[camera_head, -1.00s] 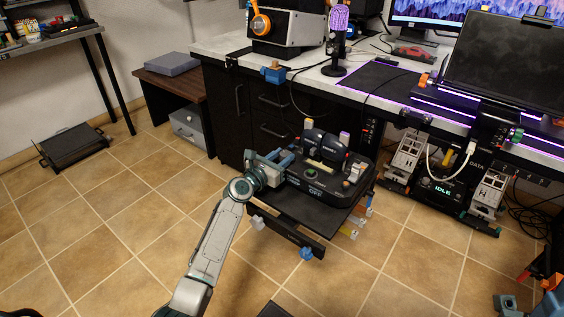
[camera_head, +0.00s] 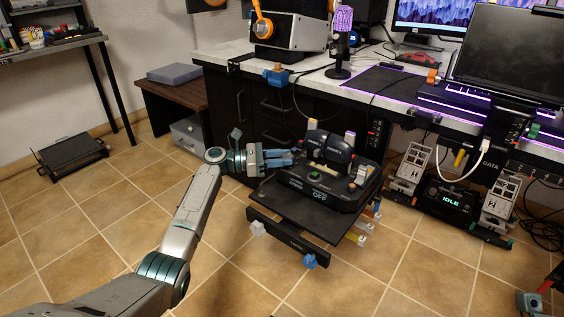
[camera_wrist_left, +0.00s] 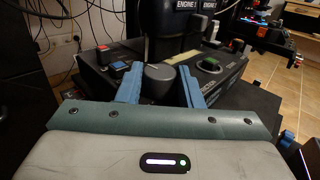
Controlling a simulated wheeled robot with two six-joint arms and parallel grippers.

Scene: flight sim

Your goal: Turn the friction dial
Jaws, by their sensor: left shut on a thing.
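The throttle unit (camera_head: 322,197) is a black console with levers, on a dark stand in front of the desk. In the left wrist view, a round dark grey knob, which I take as the friction dial (camera_wrist_left: 159,73), stands on its near side. My left gripper (camera_head: 288,158) reaches the unit's left side in the head view. In the wrist view, its blue fingers (camera_wrist_left: 160,86) are shut on the knob, one on each side. In the head view my fingers hide the dial. My right gripper is not in view.
A knob with a green top (camera_wrist_left: 208,66) and a red button (camera_wrist_left: 103,48) sit near the dial. Engine levers (camera_head: 328,147) rise behind. The desk (camera_head: 208,50) with black drawers stands behind the unit.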

